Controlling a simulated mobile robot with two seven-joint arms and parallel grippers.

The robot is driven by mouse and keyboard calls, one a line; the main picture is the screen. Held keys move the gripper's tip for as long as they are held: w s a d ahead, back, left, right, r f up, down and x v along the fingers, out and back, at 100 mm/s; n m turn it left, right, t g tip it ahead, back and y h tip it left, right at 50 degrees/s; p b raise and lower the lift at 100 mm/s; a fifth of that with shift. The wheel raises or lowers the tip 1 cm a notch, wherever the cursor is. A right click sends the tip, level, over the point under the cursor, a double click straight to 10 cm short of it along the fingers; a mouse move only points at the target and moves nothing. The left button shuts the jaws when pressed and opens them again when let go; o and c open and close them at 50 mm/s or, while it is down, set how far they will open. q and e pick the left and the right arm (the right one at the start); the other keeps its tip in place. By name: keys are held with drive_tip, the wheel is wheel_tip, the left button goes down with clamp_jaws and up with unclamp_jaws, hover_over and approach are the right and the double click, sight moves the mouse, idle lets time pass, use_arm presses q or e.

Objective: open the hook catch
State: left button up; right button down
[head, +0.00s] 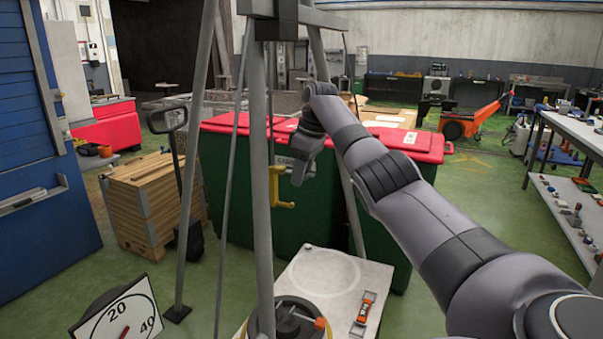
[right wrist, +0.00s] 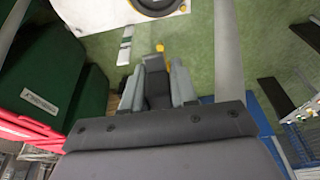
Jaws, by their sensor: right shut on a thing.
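The yellow hook (head: 275,185) hangs beside a grey post of the tall frame. My right gripper (head: 297,180) is at the right side of the hook, pointing down, with its fingertips close to the hook's opening. It is shut on a small part there, which appears to be the hook catch; the fingers hide that part. In the right wrist view, my right gripper (right wrist: 156,68) shows with small yellow bits of the hook (right wrist: 160,47) just beyond and beside its fingertips. I cannot tell the catch's angle. My left gripper is not in view.
Grey frame legs (head: 258,150) stand close left of my right gripper. Below is a pale platform (head: 325,270) with an orange-and-silver item (head: 364,308). A dial (head: 118,318) is at lower left. A green bin with red lids (head: 240,125) stands behind.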

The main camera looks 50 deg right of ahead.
drive_tip(key=c, duration=1)
unclamp_jaws()
drive_tip(key=shift+o, duration=0.2)
drive_tip(key=shift+r, duration=0.1)
drive_tip(key=shift+v, duration=3.5)
